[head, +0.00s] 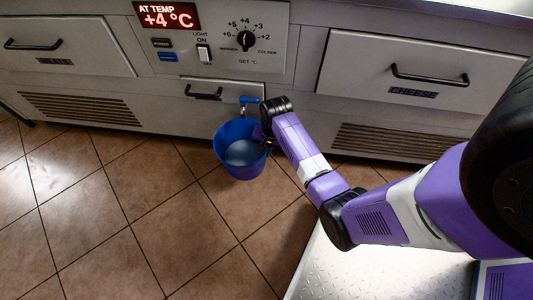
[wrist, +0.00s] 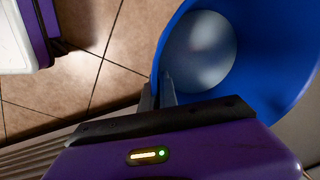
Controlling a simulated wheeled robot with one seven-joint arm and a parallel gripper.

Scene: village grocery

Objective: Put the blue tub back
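The blue tub (head: 228,133) is open-topped and stands upright or nearly so in front of the case, just below a small tap with a blue lever (head: 249,100). A pale grey-blue disc shows inside it; I cannot tell whether this is liquid or the bottom. My gripper (head: 263,136) is at the tub's right side. In the wrist view the tub (wrist: 268,75) fills the upper right, and my gripper's fingers (wrist: 160,92) are close together with the tub's rim between them, one finger inside and one outside. I cannot tell whether the tub touches the floor.
The refrigerated case has a temperature panel (head: 215,35), a small handled front (head: 222,92), a cheese drawer (head: 405,75) and low vents (head: 80,108). The tiled floor (head: 120,215) is clear in front and to the left.

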